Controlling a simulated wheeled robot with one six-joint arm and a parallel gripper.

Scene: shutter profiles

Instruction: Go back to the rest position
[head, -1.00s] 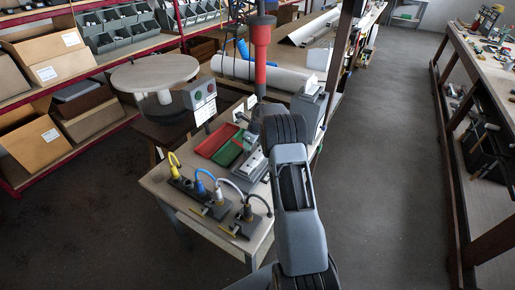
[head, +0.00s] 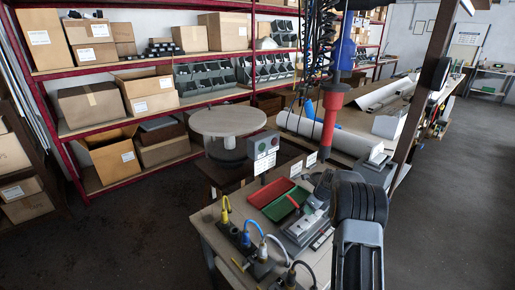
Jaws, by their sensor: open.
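My arm (head: 359,220) reaches up from the lower right of the head view, a grey link with a black ribbed joint over the worktable's right side. My gripper itself does not show; it is hidden beyond the arm or out of the picture. The worktable (head: 222,238) carries a red tray (head: 271,191), a green tray (head: 285,205), a grey metal fixture (head: 302,226) and several tools with yellow, blue, white and black cables at its front.
A red cylinder tool (head: 330,115) hangs above the table. A round table (head: 228,122) and red-framed shelves (head: 180,103) with cardboard boxes stand behind. The floor at left (head: 120,235) is clear.

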